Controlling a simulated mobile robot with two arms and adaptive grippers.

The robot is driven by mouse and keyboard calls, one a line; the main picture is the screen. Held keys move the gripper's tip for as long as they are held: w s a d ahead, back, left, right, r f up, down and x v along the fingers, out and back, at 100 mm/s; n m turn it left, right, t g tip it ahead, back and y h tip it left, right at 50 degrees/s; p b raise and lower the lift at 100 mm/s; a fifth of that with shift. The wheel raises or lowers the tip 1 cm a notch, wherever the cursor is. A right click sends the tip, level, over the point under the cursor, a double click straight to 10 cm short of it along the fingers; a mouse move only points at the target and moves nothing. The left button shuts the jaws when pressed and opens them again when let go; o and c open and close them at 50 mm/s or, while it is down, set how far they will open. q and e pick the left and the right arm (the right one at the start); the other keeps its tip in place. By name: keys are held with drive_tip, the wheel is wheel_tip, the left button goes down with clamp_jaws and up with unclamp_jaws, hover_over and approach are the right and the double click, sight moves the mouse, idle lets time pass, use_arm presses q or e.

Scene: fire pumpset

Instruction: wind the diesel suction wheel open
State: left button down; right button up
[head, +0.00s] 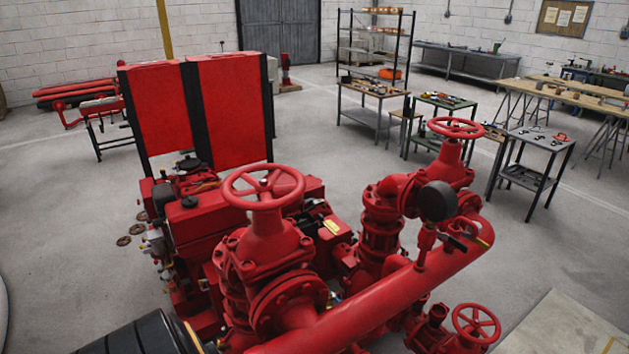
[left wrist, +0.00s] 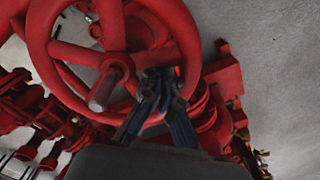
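In the left wrist view a red handwheel (left wrist: 41,45) with spokes and a bare grey stem (left wrist: 104,88) at its hub fills the upper left. My left gripper (left wrist: 162,76) is at the wheel's right side. Its dark fingers overlap the rim and a spoke; the tips are blurred, so I cannot tell whether they grip. In the head view red handwheels stand at centre (head: 263,187), at right (head: 455,128) and at lower right (head: 476,323). I cannot tell which wheel the wrist view shows. Neither gripper shows in the head view.
A thick red pipe (head: 370,305) crosses the front of the pumpset, with a black round gauge (head: 437,201) above it. Red panels (head: 230,110) stand behind. Work tables (head: 540,150) and a shelf rack (head: 375,45) are at the back right. Grey floor lies open around the set.

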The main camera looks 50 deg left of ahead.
use_arm(q)
drive_tip(key=shift+s+d+f, duration=0.1)
drive_tip(key=shift+s+d, duration=0.35)
drive_tip(key=shift+s, duration=0.05)
drive_tip(key=shift+w+a, duration=0.1)
drive_tip(key=shift+w, duration=0.15)
drive_tip(key=shift+w+a, duration=0.35)
drive_tip(key=shift+a, duration=0.05)
drive_tip(key=shift+r, duration=0.5)
wheel_tip(320, 180, up, 2)
drive_tip(key=shift+p, duration=0.5)
wheel_tip(320, 180, up, 5)
drive_tip(key=shift+w+r, duration=0.1)
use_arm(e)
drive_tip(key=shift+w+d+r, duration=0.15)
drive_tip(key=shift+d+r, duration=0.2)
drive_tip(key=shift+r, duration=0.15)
